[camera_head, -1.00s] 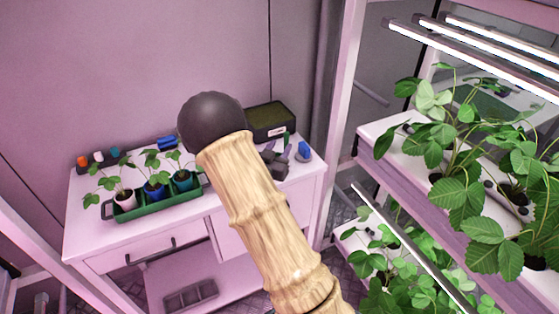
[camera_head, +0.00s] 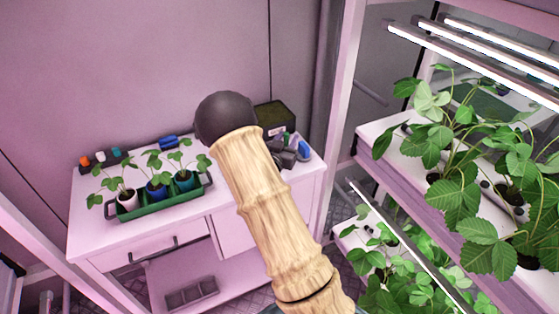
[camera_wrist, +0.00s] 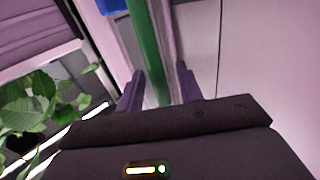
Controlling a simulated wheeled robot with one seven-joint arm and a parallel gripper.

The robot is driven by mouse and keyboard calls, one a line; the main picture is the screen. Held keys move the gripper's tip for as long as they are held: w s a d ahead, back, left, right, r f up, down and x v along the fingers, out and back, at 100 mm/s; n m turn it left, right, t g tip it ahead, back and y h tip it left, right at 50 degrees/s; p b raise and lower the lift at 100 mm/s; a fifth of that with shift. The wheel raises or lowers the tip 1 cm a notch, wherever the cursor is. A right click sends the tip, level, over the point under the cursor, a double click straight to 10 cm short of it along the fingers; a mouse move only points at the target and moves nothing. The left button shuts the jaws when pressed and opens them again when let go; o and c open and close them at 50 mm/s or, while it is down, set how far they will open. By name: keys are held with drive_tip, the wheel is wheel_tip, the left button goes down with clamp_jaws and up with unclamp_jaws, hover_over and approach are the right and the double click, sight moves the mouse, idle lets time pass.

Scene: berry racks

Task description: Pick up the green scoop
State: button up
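The green scoop shows in the wrist view as a long green bar (camera_wrist: 146,45) running from the top edge down between the two fingers of my gripper (camera_wrist: 160,85). It lies closer to the left finger, and a gap shows between it and the right finger. The fingers are apart. In the head view my dark gripper (camera_head: 286,155) is at the right end of the white table, beside a blue scoop (camera_head: 304,148).
The white table (camera_head: 125,243) also holds a green tray (camera_head: 150,208) of potted seedlings, a dark box (camera_head: 276,117) and small bottles at the back left. A plant rack (camera_head: 450,185) with lamps stands on the right. A blue thing (camera_wrist: 115,5) shows at the wrist view's top.

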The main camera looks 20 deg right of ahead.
clamp_jaws()
drive_tip(key=shift+r, duration=0.1)
wheel_tip(320, 180, up, 10)
drive_tip(key=shift+f+b, duration=0.1)
drive_tip(key=shift+b, duration=0.45)
idle(0.4)
